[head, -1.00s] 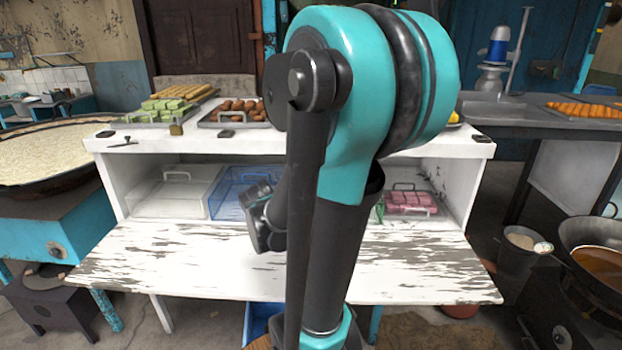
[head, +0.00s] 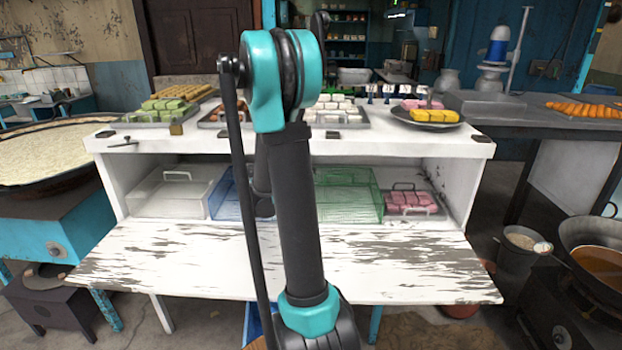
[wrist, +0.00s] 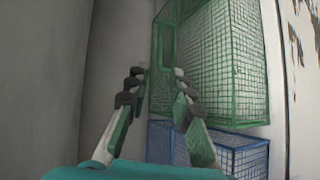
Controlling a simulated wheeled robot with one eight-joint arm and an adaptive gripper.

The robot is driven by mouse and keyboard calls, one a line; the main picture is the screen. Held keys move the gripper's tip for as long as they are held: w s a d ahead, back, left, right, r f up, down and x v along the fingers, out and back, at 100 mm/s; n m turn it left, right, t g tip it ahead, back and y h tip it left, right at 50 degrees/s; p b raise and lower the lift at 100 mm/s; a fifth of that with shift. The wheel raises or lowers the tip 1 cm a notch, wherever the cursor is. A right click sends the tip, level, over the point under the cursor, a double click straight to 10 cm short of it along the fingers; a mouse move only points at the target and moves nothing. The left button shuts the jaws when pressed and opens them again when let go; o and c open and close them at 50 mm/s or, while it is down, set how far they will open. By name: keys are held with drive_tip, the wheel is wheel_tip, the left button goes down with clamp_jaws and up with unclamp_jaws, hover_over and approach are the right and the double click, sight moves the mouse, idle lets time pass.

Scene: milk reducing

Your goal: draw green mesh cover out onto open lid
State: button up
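The green mesh cover (head: 352,193) stands in the open compartment of the white cabinet, between the blue mesh cover (head: 222,192) and the pink sweets. The open lid (head: 405,262), a white board with peeling paint, lies flat in front, bare where it shows. In the wrist view the green mesh cover (wrist: 222,68) fills the upper right, with a green handle loop (wrist: 167,47) on its near side. My gripper (wrist: 157,76) is open, its fingertips apart just short of the loop; contact cannot be told. In the head view my arm hides the gripper.
A clear cover (head: 172,192) is at the compartment's left, and a tray of pink sweets (head: 410,200) at its right. Trays of sweets line the cabinet top (head: 290,148). A pan of orange liquid (head: 600,262) stands at far right. The lid's surface is free.

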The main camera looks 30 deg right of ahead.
sight(338, 175)
drive_tip(key=x, duration=1.7)
drive_tip(key=shift+d+f, duration=0.2)
drive_tip(key=shift+c, duration=0.2)
clamp_jaws()
